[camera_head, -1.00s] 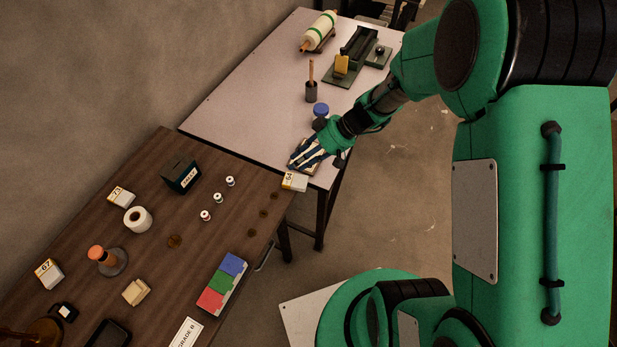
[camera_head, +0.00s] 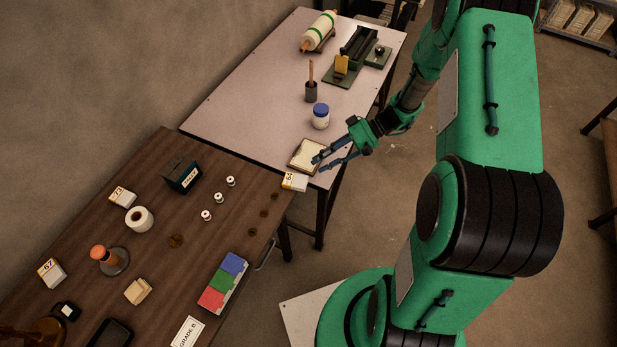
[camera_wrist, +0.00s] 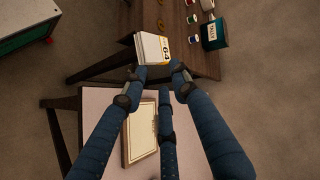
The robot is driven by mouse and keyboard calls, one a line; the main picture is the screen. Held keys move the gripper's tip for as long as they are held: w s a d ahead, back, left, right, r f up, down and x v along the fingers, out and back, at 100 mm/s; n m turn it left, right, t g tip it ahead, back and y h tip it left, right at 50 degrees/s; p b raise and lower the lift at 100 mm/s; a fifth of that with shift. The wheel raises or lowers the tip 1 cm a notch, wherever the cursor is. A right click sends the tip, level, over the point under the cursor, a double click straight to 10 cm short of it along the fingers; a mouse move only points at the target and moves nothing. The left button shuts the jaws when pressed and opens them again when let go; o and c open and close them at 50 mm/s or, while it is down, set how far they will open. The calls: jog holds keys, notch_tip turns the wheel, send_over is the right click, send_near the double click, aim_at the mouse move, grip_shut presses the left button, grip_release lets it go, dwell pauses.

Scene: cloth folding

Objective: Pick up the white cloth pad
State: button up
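A flat cream-white pad with a brown border (camera_head: 306,155) lies on the near corner of the pale table, and I take it for the white cloth pad. It also shows in the wrist view (camera_wrist: 143,134), partly covered by a finger. My gripper (camera_head: 319,164) is just right of the pad, its fingers pointing left over the pad's right edge. In the wrist view my gripper's (camera_wrist: 160,76) fingers are spread, with nothing held between them. I cannot tell whether a finger touches the pad.
A white block with a yellow "64" label (camera_head: 295,181) stands at the brown table's corner, beyond my fingertips in the wrist view (camera_wrist: 152,48). A blue-lidded jar (camera_head: 321,116) stands behind the pad. The pale table's left part is clear.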

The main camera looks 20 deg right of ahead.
jog(key=s+d+f+m+y, duration=0.1)
jog(key=d+f+m+y, duration=0.1)
jog(key=d, duration=0.4)
jog(key=shift+s+d+f+m+y+p, duration=0.2)
jog(key=shift+d+f+m+y+p, duration=0.15)
jog(key=shift+f+y, duration=0.45)
jog(key=shift+a, duration=0.2)
send_near(296, 182)
jog(key=shift+w+a+f, duration=0.25)
jog(key=shift+a+f, duration=0.45)
jog(key=shift+a, duration=0.15)
jog(key=shift+w+a+f, duration=0.2)
jog(key=shift+a+f, duration=0.45)
jog(key=shift+a, duration=0.15)
grip_shut()
